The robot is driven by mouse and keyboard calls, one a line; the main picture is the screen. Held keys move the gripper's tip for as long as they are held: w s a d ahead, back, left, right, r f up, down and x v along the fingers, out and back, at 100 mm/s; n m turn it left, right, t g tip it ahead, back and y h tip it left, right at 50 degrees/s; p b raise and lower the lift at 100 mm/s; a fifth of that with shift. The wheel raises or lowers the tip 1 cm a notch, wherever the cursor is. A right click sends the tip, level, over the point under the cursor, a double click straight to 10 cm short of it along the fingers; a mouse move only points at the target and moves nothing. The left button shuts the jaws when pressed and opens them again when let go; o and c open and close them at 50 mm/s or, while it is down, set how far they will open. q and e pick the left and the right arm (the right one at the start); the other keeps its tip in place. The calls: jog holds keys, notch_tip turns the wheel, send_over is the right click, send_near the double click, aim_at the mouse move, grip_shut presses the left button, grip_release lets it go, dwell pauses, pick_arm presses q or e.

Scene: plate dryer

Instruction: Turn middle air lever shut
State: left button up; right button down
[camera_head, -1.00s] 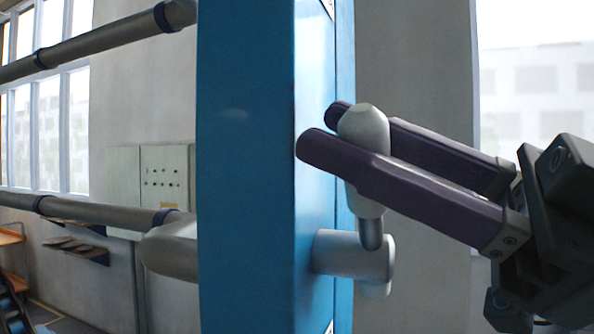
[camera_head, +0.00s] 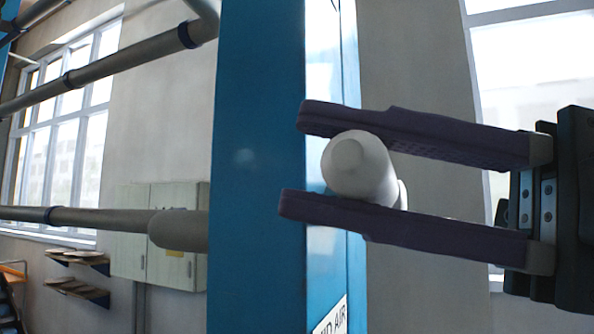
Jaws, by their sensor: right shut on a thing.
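The middle air lever (camera_head: 357,168) is light grey with a rounded end that points toward me, beside the edge of the blue cabinet (camera_head: 258,200). My right gripper (camera_head: 296,160) comes in from the right. One dark purple finger is above the lever and one below, closed on it. The lever's pivot is mostly hidden behind its end and the lower finger. A white label (camera_head: 333,318) reading "ID AIR", partly cut off, is on the cabinet below. My left gripper is not in view.
Grey pipes (camera_head: 100,220) run along the left of the cabinet. A pale wall box (camera_head: 160,260) and shelves with plates (camera_head: 78,287) are farther back. Open space lies to the right, before a grey wall and a window.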

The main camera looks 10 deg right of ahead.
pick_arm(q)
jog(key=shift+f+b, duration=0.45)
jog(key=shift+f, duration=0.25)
pick_arm(e)
jog(key=shift+f+n+g, duration=0.4)
jog(key=shift+f+n, duration=0.25)
jog(key=shift+n, duration=0.35)
jog(key=c, duration=0.6)
grip_release()
